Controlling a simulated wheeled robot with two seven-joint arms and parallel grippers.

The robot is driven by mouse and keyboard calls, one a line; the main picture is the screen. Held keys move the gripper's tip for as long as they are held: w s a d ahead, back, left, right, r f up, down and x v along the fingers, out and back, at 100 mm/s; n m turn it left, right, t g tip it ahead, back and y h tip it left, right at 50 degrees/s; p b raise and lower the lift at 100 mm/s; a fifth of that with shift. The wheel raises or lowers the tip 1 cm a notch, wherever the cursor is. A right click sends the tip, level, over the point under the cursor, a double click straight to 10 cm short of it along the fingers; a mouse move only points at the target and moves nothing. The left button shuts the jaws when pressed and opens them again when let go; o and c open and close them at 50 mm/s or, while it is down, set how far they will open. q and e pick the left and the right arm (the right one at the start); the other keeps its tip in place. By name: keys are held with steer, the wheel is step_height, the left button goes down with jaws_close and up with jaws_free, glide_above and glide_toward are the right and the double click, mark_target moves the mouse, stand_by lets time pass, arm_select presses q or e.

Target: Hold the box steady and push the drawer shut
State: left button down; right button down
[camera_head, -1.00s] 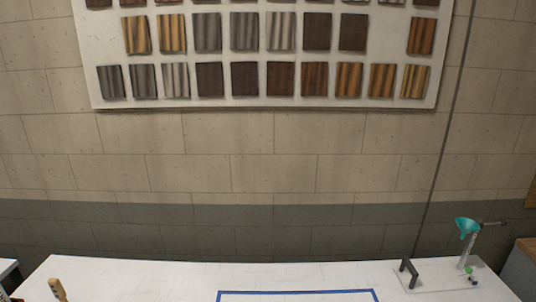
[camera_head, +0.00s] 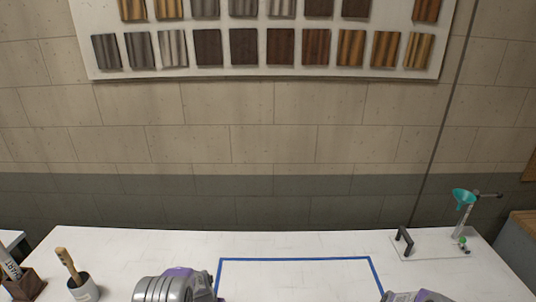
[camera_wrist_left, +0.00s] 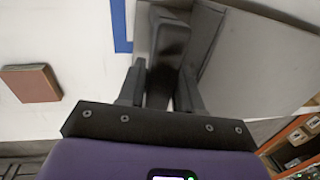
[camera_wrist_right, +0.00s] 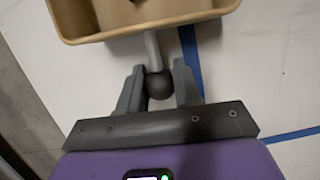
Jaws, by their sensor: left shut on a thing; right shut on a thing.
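In the left wrist view, my left gripper (camera_wrist_left: 164,82) is shut on a dark upright part of the grey box (camera_wrist_left: 258,62). The box's broad grey side fills the upper right of that view. In the right wrist view, my right gripper (camera_wrist_right: 159,80) is shut on a dark round knob (camera_wrist_right: 158,86) on a grey stem. The stem leads to the tan drawer (camera_wrist_right: 150,31), an open tray whose near rim shows and which stands out over the table. The head view shows only my wrists at its bottom edge; box, drawer and fingertips are out of it.
Blue tape (camera_head: 295,259) marks a rectangle on the white table. A reddish-brown block (camera_wrist_left: 30,83) lies near my left gripper.

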arm_select(q)
steer(key=shift+d, duration=0.25)
arm_select(e)
steer(key=shift+a, duration=0.75)
arm_select(q)
steer(key=shift+d, duration=0.1)
arm_select(e)
steer(key=shift+w+a, duration=0.1)
steer(key=shift+a, duration=0.85)
steer(key=shift+a, duration=0.15)
steer(key=shift+w+a, duration=0.1)
steer(key=shift+a, duration=0.7)
steer(key=shift+a, duration=1)
steer(key=shift+w+a, duration=0.1)
